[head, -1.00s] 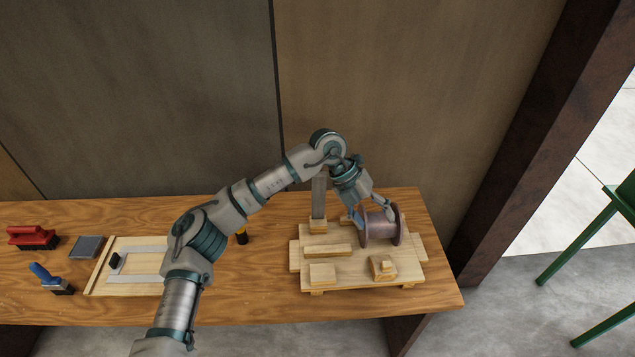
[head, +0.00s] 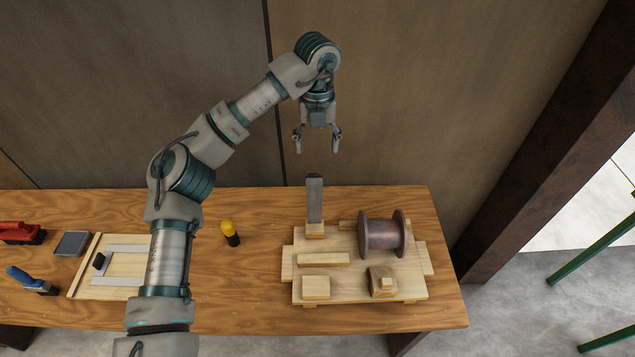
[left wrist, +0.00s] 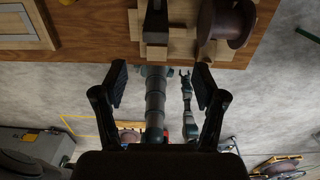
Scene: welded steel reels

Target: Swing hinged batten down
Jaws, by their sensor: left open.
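The hinged batten (head: 315,200) is a narrow grey-faced strip standing upright on a wooden block at the back left of the wooden jig board (head: 330,277). A dull purple-brown reel (head: 383,236) sits at the board's right back; it also shows in the left wrist view (left wrist: 228,22). My left gripper (head: 317,147) is open and empty, pointing down above the batten's top and apart from it. In the left wrist view my left gripper's fingers (left wrist: 160,85) are spread with nothing between them. My right gripper (left wrist: 186,73) appears small beyond them, its jaw state unclear.
Small wooden blocks (head: 316,288) are on the board. A yellow-and-black tool (head: 231,233) stands left of it. A light tray (head: 88,266), a red brush (head: 20,232) and a blue-handled brush (head: 30,281) lie at the left. The wall panel (head: 400,90) is behind the table.

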